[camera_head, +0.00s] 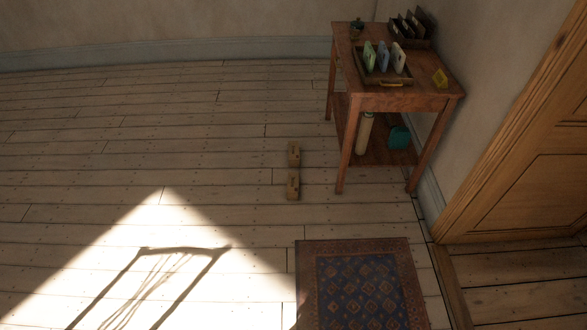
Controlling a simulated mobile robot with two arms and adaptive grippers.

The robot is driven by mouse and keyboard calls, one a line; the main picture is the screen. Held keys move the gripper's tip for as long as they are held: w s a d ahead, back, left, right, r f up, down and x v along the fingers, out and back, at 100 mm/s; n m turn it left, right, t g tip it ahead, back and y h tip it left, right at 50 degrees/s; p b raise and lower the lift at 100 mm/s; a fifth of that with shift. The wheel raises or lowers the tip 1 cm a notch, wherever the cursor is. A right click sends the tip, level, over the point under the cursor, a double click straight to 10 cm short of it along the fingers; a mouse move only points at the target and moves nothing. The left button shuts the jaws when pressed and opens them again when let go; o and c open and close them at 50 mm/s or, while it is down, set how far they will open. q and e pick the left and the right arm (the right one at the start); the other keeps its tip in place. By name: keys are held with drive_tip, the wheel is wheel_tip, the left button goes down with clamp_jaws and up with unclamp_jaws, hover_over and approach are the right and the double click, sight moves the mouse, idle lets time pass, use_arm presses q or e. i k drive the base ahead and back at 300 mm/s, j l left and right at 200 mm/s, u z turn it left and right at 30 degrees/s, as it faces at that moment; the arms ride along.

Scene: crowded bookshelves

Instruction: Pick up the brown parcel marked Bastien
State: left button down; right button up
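Two small brown parcels stand on the wooden floor left of the side table, one behind the other. The far parcel (294,154) is nearer the table's back legs, and the near parcel (292,187) is just in front of it. Both have small dark marks, too small to read, so I cannot tell which is marked Bastien. Neither of my grippers shows in this view.
A wooden side table (412,101) stands against the right wall, with a tray of upright items (384,62) on top and a teal object (399,137) on its lower shelf. A patterned rug (361,285) lies in front, beside a wooden door (530,150). The left floor is clear.

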sight(292, 182)
drive_tip(key=i+j+z, duration=0.2)
drive_tip(key=i+j, duration=0.35)
drive_tip(key=i+j+z, duration=0.2)
drive_tip(key=i+j, duration=0.3)
drive_tip(key=j, duration=0.15)
